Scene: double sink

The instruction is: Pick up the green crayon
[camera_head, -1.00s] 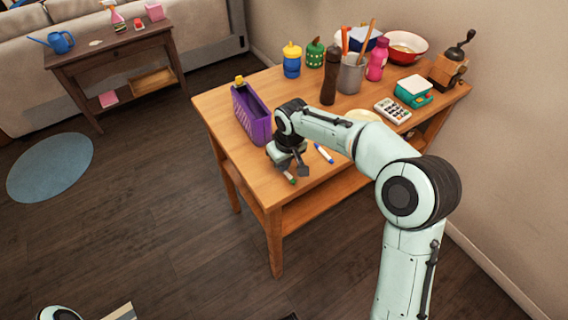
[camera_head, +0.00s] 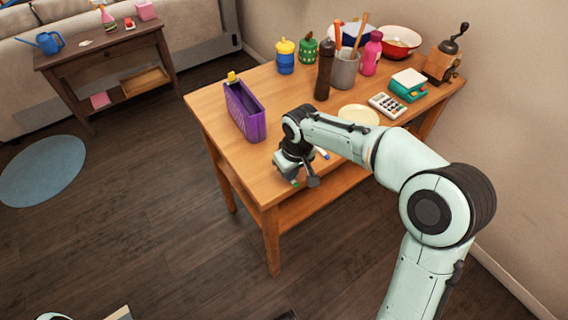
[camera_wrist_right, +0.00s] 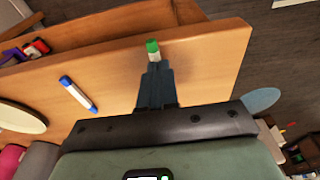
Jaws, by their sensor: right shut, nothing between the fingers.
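The green crayon (camera_wrist_right: 152,47) shows in the right wrist view as a green end with a short white part, just past my fingertips near the table's edge. The rest of it is hidden behind the fingers. In the head view only its small green end (camera_head: 295,184) shows under my right gripper (camera_head: 298,176). In the right wrist view my right gripper (camera_wrist_right: 154,68) is shut with nothing held, its fingers together over the crayon. I cannot tell whether they touch it. My left gripper is not in view.
A blue-and-white marker (camera_wrist_right: 78,94) lies beside the gripper. The table's front edge is close.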

